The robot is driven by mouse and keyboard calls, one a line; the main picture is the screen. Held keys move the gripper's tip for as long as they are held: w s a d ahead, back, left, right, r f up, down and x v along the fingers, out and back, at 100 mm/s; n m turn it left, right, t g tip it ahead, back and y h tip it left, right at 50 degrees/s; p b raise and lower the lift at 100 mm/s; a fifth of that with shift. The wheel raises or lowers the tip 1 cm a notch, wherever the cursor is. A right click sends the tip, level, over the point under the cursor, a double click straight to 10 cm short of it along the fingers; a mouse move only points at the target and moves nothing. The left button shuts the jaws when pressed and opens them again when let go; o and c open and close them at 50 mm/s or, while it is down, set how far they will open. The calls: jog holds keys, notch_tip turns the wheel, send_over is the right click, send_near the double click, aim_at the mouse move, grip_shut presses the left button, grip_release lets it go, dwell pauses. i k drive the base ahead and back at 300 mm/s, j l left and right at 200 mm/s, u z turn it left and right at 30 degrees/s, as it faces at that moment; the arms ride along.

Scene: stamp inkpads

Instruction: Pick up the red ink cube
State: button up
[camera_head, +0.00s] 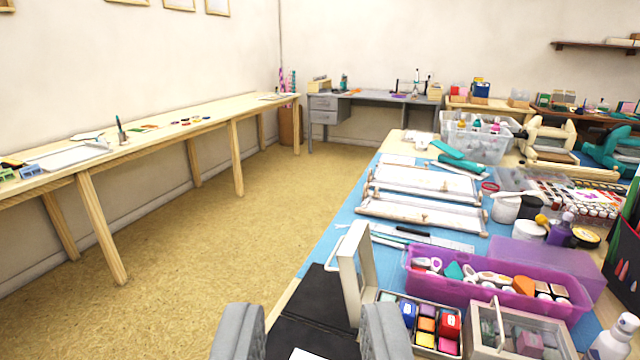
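The red ink cube (450,323) sits in the right part of an open box of coloured ink cubes (386,296) on the near part of the table. Blue, purple, orange, yellow and pink cubes stand beside it. The box's white lid (357,272) stands up at its left.
A wooden case (500,338) stands right of the ink box, and a purple tray (425,283) of tools lies behind it. A white bottle (612,340) is at the lower right. White frames (420,215) lie farther back. The floor (200,260) at left is clear.

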aim_at(449, 329)
jog(key=j+z, duration=0.15)
jog(key=z, duration=0.35)
jog(key=j+z, duration=0.2)
jog(key=z, duration=0.25)
jog(key=j+z, duration=0.15)
jog(key=j, duration=0.25)
jog(key=k+j+z, duration=0.15)
jog(key=j, duration=0.25)
jog(key=j+z, duration=0.2)
jog(key=j, duration=0.2)
jog(key=k+j+z, duration=0.15)
jog(key=j, duration=0.25)
jog(key=k+j+z, duration=0.15)
jog(key=j, duration=0.2)
jog(key=k+j, duration=0.1)
jog(key=j, duration=0.2)
jog(key=k+j, duration=0.15)
jog(key=j, duration=0.15)
